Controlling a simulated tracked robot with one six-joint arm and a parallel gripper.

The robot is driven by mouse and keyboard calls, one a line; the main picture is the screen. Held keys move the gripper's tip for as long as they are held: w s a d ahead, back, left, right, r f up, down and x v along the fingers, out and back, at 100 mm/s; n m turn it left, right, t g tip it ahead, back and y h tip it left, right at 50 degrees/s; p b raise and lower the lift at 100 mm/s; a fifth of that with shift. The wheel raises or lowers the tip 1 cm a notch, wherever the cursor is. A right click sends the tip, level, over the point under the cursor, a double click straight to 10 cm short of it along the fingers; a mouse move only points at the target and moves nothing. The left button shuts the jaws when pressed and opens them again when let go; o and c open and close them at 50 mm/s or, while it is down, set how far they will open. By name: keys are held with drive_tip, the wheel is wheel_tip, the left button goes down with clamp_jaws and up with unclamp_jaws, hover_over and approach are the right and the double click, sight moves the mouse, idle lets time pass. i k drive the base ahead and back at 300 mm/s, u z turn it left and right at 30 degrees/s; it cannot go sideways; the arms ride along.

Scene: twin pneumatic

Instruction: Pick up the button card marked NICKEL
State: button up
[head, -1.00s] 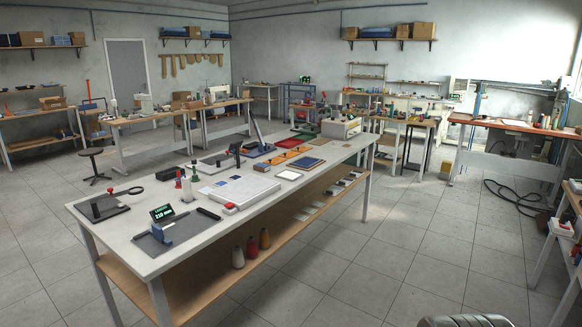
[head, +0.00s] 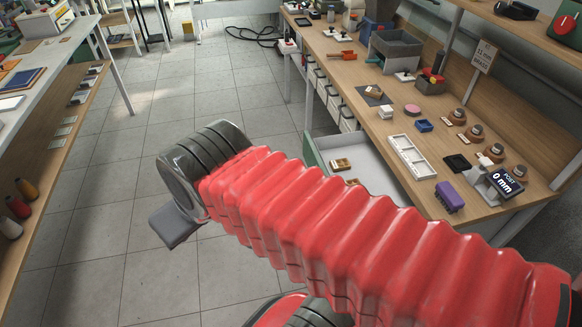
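No card that I can read as NICKEL shows in the head view. Small tan items with pale centres, possibly button cards, lie in an open drawer (head: 375,168) below the right bench; one such item (head: 341,164) is near its green front. A similar tan item (head: 373,91) lies on a dark mat on the bench. Their markings are too small to read. My red arm crosses the lower picture and hides part of the drawer. A grey flat part at its far end, over the floor, seems to be my gripper (head: 175,227); its fingers cannot be made out.
A white table (head: 50,60) stands left. Floor between is clear; a black hose lies behind.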

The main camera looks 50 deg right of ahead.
sight(376, 93)
drive_tip(key=z, duration=1.35)
drive_tip(key=k, duration=0.85)
drive_tip(key=z, duration=0.4)
drive_tip(key=i, duration=1)
drive_tip(key=u, duration=0.05)
